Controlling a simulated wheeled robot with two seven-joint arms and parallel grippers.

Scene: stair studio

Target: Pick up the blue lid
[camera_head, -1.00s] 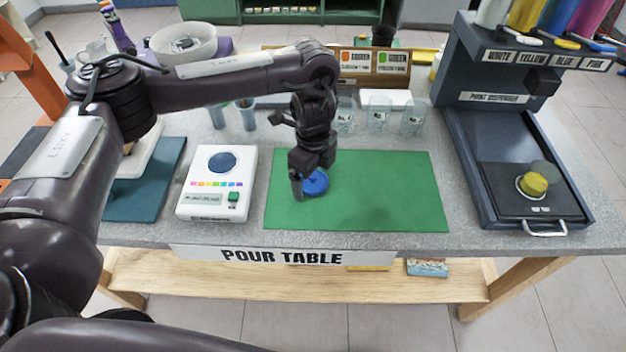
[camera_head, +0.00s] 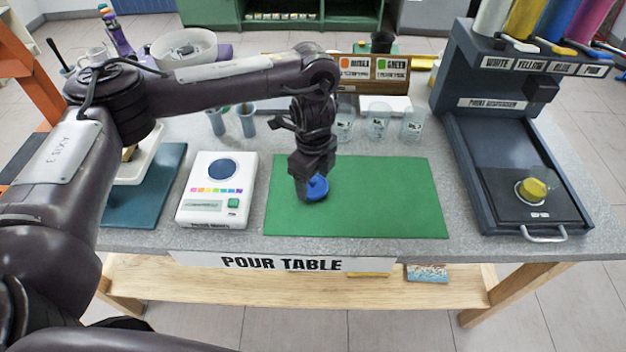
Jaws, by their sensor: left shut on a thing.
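The blue lid (camera_head: 318,190) is a small round disc over the left part of the green mat (camera_head: 390,200). My left gripper (camera_head: 304,192) points down at the lid's left edge and is shut on it. The gripper hides part of the lid. I cannot tell whether the lid still touches the mat or is just above it. My right gripper is not in view.
A white device with a blue disc (camera_head: 200,210) stands left of the mat. Clear cups (camera_head: 378,122) stand behind it. The paint dispenser (camera_head: 470,150) is at right, with a yellow-filled cup (camera_head: 532,190) on its tray. The mat's right half is clear.

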